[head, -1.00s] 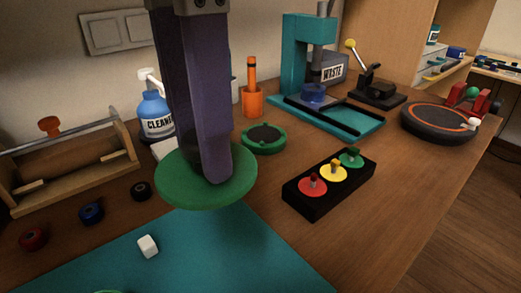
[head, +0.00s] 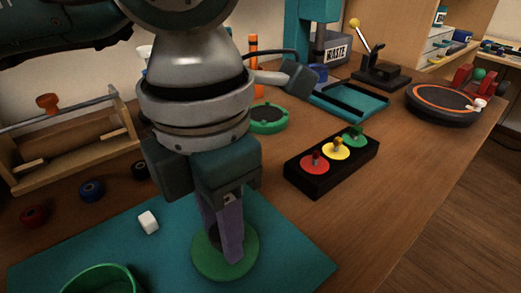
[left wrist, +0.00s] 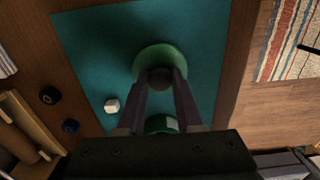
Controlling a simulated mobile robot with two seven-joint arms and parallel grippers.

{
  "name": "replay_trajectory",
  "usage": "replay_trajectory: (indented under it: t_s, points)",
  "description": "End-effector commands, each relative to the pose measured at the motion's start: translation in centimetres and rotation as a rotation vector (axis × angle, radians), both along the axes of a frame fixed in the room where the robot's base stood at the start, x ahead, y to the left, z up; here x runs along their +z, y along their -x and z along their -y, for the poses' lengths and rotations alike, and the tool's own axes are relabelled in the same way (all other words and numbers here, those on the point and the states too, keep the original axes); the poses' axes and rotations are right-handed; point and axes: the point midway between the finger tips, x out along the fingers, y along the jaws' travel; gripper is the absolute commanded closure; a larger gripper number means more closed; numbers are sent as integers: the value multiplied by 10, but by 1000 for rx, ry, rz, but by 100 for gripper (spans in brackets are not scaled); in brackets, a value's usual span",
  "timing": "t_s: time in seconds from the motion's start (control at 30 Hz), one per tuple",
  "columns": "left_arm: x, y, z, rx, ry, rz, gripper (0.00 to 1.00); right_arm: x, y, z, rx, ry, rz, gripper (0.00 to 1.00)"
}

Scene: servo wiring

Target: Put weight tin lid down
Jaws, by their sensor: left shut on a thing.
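The weight tin lid is a green disc (head: 212,265), low over the teal mat (head: 300,258) near its right part. I cannot tell whether it touches the mat. My left gripper (head: 230,255) points down at the lid. In the left wrist view, its fingers (left wrist: 163,78) are shut on a dark knob at the lid's middle (left wrist: 158,52). A green open tin (head: 98,280) stands on the mat at the bottom edge, left of the lid. It is partly hidden between the fingers in the left wrist view (left wrist: 160,123). My right gripper is out of view.
A white cube (head: 148,222) sits on the mat, left of the lid. A black box with red, yellow and green discs (head: 333,160) is to the right. A green round piece (head: 268,118) lies behind. Spools (head: 91,191) and a wooden rack (head: 75,150) stand left.

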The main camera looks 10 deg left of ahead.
Motion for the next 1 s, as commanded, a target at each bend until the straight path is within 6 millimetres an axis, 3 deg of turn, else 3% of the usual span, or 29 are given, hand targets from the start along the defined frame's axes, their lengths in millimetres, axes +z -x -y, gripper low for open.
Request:
replay_trajectory:
  t_s: [0.17,0.2,0.43,0.8,1.0]
  points:
    - [-4,0,0,0,0,0,100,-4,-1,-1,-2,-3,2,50]
    - [-3,0,0,0,0,0,63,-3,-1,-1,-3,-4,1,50]
    - [-2,0,0,0,0,0,37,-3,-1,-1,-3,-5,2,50]
    - [5,0,0,0,1,1,36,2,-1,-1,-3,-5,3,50]
    - [44,-1,1,-2,3,5,36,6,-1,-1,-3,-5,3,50]
